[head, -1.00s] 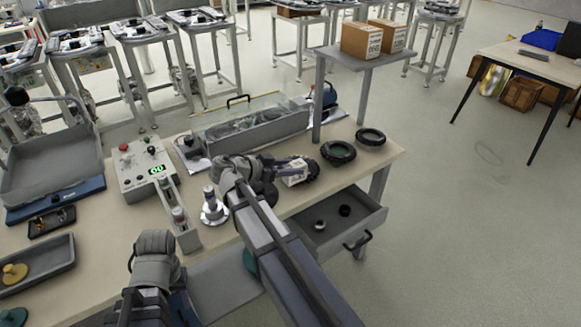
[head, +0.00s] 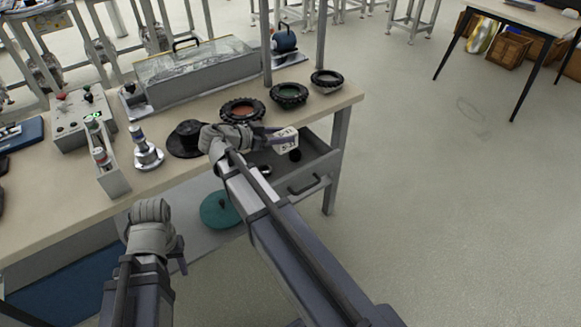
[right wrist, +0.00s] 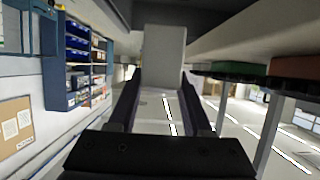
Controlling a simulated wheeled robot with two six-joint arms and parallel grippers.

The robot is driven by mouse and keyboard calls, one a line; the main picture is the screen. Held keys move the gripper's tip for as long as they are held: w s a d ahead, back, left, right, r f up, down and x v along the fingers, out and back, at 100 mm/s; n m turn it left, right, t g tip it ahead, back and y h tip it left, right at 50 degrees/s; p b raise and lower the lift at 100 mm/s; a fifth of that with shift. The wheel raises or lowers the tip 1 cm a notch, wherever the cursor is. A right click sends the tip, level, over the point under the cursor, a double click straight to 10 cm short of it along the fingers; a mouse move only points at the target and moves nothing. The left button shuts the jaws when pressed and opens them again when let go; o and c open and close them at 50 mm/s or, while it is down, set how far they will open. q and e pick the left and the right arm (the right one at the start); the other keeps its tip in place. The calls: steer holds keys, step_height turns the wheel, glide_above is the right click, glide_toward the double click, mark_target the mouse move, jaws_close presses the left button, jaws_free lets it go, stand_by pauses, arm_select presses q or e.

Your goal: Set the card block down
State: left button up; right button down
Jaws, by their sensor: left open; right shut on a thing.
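The card block (head: 286,140), a small white block with dark print, is held in my right gripper (head: 271,139). In the head view it shows in front of the open drawer (head: 322,165), by the table's front edge; its height above the drawer is hard to tell. The block (right wrist: 164,56) also shows in the right wrist view, between the two dark fingers. My left gripper (head: 178,258) is open and empty, low in front of the table, partly hidden by its own wrist.
A black hat-shaped piece (head: 187,139) and a bottle on a white base (head: 147,152) stand left. The drawer holds small round pieces.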

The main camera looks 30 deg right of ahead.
steer(key=shift+f, duration=0.2)
step_height(320, 180, down, 10)
steer(key=b, duration=0.9)
steer(key=shift+r+b, duration=0.25)
steer(key=shift+b, duration=0.15)
steer(key=shift+f, duration=0.1)
steer(key=shift+f, duration=0.15)
steer(key=shift+c, duration=1.6)
jaws_free()
steer(key=shift+r, duration=0.3)
steer(key=p+v, duration=0.4)
steer(key=v, duration=0.8)
steer(key=shift+p, duration=0.3)
